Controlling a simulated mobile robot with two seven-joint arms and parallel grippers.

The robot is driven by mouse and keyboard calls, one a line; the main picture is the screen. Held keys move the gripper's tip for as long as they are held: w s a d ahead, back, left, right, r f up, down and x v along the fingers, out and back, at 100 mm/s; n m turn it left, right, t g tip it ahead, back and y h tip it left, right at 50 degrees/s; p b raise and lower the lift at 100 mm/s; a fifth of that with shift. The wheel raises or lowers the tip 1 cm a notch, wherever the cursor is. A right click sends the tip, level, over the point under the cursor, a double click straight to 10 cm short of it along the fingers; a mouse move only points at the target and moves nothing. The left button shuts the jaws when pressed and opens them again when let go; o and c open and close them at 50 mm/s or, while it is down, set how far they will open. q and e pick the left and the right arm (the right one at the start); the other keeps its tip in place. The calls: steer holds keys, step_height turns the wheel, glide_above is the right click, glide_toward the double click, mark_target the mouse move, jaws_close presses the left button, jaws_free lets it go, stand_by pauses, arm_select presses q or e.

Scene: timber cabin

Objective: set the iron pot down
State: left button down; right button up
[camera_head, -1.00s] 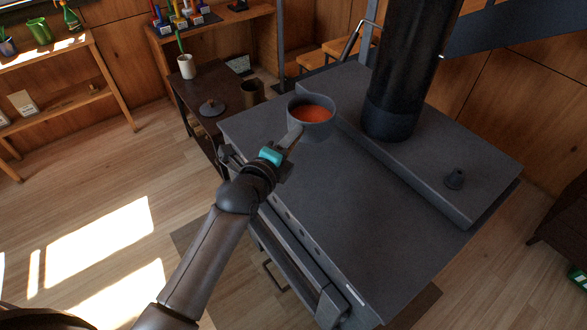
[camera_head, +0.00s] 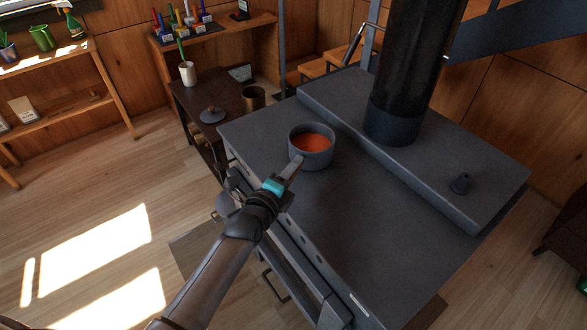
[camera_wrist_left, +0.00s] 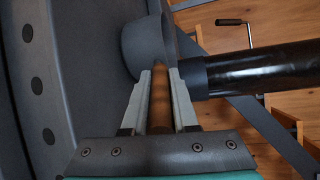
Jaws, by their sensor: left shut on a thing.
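The iron pot (camera_head: 312,158) is dark grey and holds an orange-red liquid. It is upright at the far left part of the stove top (camera_head: 330,215), and appears to be on or just above that surface; I cannot tell whether it touches. My left gripper (camera_head: 293,170) is shut on the pot's handle at the near side. In the left wrist view the brown handle (camera_wrist_left: 160,100) lies between both fingers, with the pot (camera_wrist_left: 146,48) just beyond them. My right gripper is in neither view.
A low dark table (camera_head: 222,98) at the left holds a lid (camera_head: 212,115), a white cup (camera_head: 188,75) and a brown can (camera_head: 254,97). The stove top's near right is clear.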

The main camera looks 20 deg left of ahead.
arm_select(q)
steer(key=shift+w+r, duration=0.1)
steer(key=shift+r, duration=0.2)
steer(key=c, duration=1.2)
jaws_free()
steer(key=shift+f, duration=0.45)
steer(key=o, duration=0.5)
steer(key=shift+r, duration=0.1)
steer(key=shift+r, duration=0.2)
steer(key=p+v, duration=0.2)
steer(key=v, duration=1)
steer(key=shift+p, duration=0.3)
